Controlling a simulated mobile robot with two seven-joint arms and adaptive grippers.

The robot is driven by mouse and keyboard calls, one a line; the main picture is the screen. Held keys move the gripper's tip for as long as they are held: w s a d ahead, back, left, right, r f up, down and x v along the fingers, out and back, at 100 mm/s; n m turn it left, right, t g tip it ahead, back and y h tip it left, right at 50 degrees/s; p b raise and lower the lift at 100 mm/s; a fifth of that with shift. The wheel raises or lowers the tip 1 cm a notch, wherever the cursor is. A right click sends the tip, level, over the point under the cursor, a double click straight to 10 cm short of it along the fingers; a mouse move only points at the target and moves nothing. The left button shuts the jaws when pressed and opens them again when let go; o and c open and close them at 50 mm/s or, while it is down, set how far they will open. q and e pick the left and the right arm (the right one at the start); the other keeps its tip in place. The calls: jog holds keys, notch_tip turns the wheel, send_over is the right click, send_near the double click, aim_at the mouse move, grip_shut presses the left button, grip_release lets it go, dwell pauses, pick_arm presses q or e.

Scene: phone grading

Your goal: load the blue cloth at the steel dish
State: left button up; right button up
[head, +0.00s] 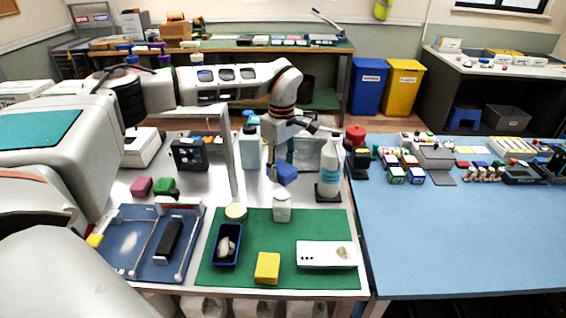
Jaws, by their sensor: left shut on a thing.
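My left gripper (284,160) is at the back of the white table, pointing down, beyond the green mat. It is shut on the blue cloth (288,174), a small folded blue piece hanging at its fingertips. The cloth appears to be above the table, left of the tall white bottle; whether it touches anything beneath cannot be told. I cannot make out the steel dish for certain. My right gripper is not in view.
The tall white bottle (330,168) and a small white jar (282,207) stand close to the gripper. The green mat (300,228) bears a dark blue tray (237,231), a yellow block (267,268) and a white slab (327,254). The blue table (460,235) is clear in front.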

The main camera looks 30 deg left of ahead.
aim_at(282, 194)
pick_arm(q)
jog(key=shift+f, duration=3.05)
jog(key=shift+f, duration=0.75)
jog(key=shift+r, duration=3.55)
